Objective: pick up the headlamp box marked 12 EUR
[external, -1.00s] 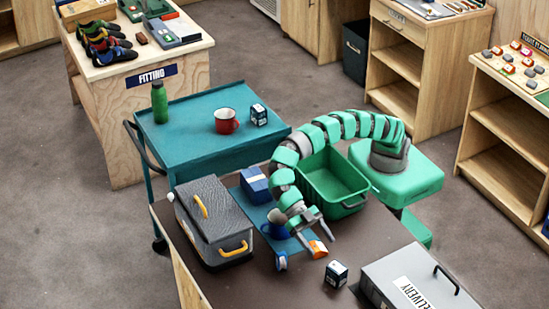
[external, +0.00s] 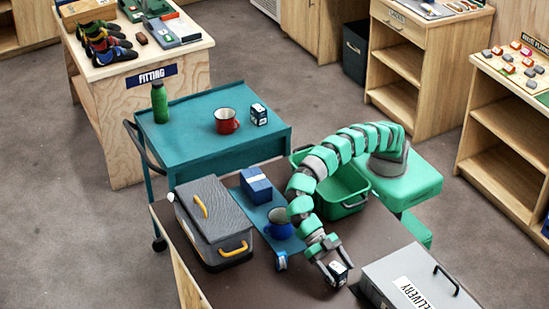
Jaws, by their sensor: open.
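A small dark-blue and white box (external: 338,273) stands on the brown counter near its front, left of the grey delivery case. My gripper (external: 337,271) is open and down at this box, with its fingers around or just beside it. I cannot tell whether they touch it. A similar small dark box (external: 259,115) with white print stands on the teal trolley, right of the red mug. The prices on both boxes are too small to read, so I cannot tell which is marked 12 EUR.
A grey case with a black handle (external: 408,279) is close right of my gripper. A blue mug (external: 279,224) and a blue box (external: 256,185) are on a blue mat. A grey toolbox (external: 213,222) stands left; a green crate (external: 343,190) is behind my arm.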

